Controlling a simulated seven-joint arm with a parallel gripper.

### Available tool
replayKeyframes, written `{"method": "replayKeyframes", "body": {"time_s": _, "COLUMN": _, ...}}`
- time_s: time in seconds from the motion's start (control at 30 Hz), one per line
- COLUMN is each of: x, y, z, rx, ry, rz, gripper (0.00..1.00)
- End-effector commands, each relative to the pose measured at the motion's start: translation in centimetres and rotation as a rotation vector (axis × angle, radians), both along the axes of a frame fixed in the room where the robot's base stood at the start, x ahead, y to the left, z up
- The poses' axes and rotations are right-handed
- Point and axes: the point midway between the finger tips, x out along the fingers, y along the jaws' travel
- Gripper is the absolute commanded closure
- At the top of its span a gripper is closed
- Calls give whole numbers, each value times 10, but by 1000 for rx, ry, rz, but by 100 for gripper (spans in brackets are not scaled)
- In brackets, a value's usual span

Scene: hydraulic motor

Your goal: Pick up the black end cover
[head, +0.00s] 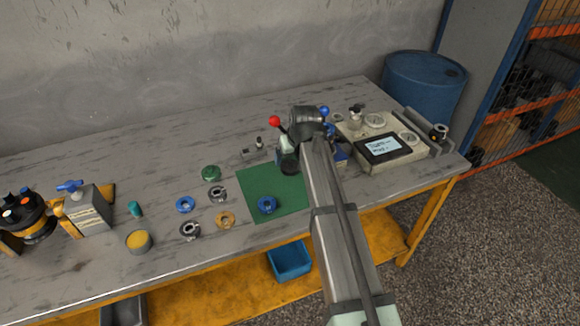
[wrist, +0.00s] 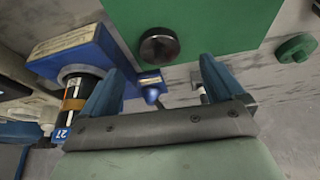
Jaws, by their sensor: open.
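A dark, round, cap-like part, which looks like the black end cover (wrist: 159,47), lies on the green mat (wrist: 215,20) near its edge in the wrist view. My gripper (wrist: 158,84) is open, with its two blue fingers spread wide and nothing held between them. The cover appears just above the gap between the fingertips, apart from both.
A blue block with a black cylinder (wrist: 88,85) stands close by the left finger. A small blue part (wrist: 152,86) shows between the fingers. A green disc (wrist: 296,47) lies to the right.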

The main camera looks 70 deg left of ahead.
Motion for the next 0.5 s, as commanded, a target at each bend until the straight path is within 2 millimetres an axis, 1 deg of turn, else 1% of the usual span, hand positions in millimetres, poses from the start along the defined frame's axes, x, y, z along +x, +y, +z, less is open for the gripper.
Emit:
{"method": "replayKeyframes", "body": {"time_s": 0.1, "x": 0, "y": 4, "z": -8, "rx": 1, "ry": 0, "rz": 0, "gripper": 5}}
{"method": "replayKeyframes", "body": {"time_s": 0.37, "x": 1, "y": 9, "z": -17, "rx": 0, "ry": 0, "rz": 0, "gripper": 5}}
{"method": "replayKeyframes", "body": {"time_s": 0.5, "x": 2, "y": 19, "z": -30, "rx": 0, "ry": 0, "rz": 0, "gripper": 5}}
